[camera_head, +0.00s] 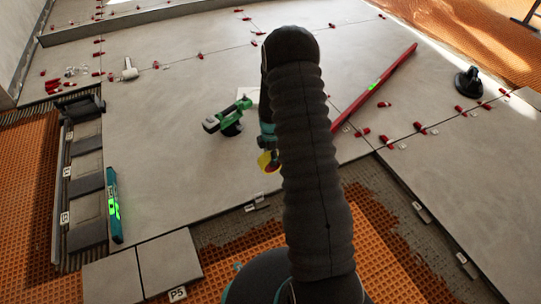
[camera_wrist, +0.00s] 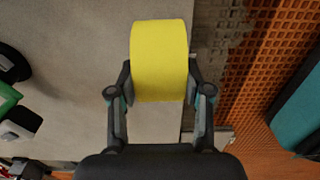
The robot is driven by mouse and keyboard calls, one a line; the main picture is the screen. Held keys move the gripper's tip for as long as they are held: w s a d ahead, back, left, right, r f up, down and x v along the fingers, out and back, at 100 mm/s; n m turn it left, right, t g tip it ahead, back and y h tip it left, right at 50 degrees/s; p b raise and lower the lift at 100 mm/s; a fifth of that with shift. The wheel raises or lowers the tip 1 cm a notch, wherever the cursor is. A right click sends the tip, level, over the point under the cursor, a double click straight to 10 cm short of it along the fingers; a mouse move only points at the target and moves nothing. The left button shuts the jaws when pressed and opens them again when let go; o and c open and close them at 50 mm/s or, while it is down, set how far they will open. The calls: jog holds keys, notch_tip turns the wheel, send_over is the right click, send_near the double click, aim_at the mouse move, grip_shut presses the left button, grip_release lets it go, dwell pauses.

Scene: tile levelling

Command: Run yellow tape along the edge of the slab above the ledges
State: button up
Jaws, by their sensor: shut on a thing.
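My gripper (camera_wrist: 158,88) is shut on a yellow tape roll (camera_wrist: 158,55), with one finger on each side of it. In the head view the roll (camera_head: 267,161) shows as a small yellow patch beside my dark arm, which hides part of it and most of my gripper. The roll is over the large grey slab (camera_head: 190,180), near its front edge; whether it touches the slab I cannot tell. A small pale ledge (camera_head: 256,204) shows by this edge. Others (camera_head: 421,212) lie along the right-hand slab's edge. I see no tape strip on the slab.
A green tool (camera_head: 228,116) with a black base stands on the slab, left of the roll. A red level (camera_head: 375,86) lies to the right. A teal level (camera_head: 114,205) lies at left beside dark grey pieces. A black suction cup (camera_head: 468,82) stands far right. Orange matting (camera_head: 380,245) borders the slab.

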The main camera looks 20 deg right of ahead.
aim_at(269, 167)
notch_tip(269, 167, down, 6)
jog(key=b, duration=0.2)
jog(key=shift+r+b, duration=0.25)
jog(key=shift+b, duration=0.1)
jog(key=shift+a+f, duration=0.15)
jog(key=shift+a, duration=0.05)
jog(key=a, duration=2.9)
jog(key=shift+a+f, duration=0.25)
jog(key=shift+a, duration=0.05)
jog(key=shift+f, duration=0.65)
jog(key=shift+d+r, duration=0.15)
jog(key=shift+d, duration=1.35)
jog(key=shift+d, duration=0.15)
